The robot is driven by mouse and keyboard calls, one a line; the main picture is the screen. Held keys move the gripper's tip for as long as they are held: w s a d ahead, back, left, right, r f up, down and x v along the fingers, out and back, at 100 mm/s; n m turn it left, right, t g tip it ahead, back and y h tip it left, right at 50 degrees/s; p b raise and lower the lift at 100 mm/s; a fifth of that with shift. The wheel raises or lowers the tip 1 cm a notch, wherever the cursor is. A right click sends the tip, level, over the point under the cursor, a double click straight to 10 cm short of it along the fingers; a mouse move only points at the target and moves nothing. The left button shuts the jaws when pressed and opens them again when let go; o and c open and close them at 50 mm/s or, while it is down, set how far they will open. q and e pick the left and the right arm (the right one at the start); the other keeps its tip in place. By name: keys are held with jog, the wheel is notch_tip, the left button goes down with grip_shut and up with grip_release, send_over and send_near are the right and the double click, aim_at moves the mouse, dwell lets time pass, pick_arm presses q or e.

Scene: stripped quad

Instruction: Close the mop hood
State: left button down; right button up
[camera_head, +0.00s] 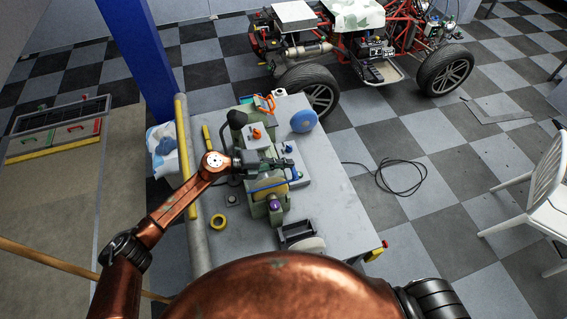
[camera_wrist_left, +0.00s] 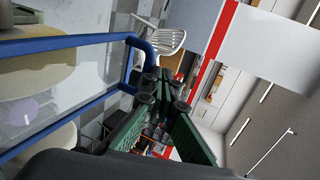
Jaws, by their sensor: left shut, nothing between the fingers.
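A green bench machine (camera_head: 262,208) with a pale tan mop wheel (camera_head: 262,190) stands on the grey table. The hood looks like a clear panel in a blue frame; its blue edge (camera_head: 268,186) shows beside the wheel. In the left wrist view the blue frame (camera_wrist_left: 70,42) fills the left side, with a pale round wheel (camera_wrist_left: 35,75) behind it. My left gripper (camera_head: 288,163) is over the machine, beside the blue frame. Its fingers (camera_wrist_left: 163,92) are shut and hold nothing; contact with the frame cannot be told. My right gripper is out of view.
The table (camera_head: 330,200) also carries a blue disc (camera_head: 303,121), a yellow tape roll (camera_head: 217,222) and a dark tray (camera_head: 297,232). A blue post (camera_head: 140,55) and a yellow-grey rail (camera_head: 187,170) stand left. A white chair (camera_head: 545,195) is at right.

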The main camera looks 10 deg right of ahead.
pick_arm(q)
jog(key=shift+f, duration=0.1)
dwell(0.5)
jog(key=a+r+p, duration=0.2)
jog(key=r+p, duration=0.1)
jog(key=shift+r, duration=0.3)
jog(key=a+r+b, duration=0.2)
jog(key=a+r, duration=0.3)
jog(key=r, duration=0.3)
jog(key=shift+s+a, duration=0.2)
jog(key=shift+a, duration=0.15)
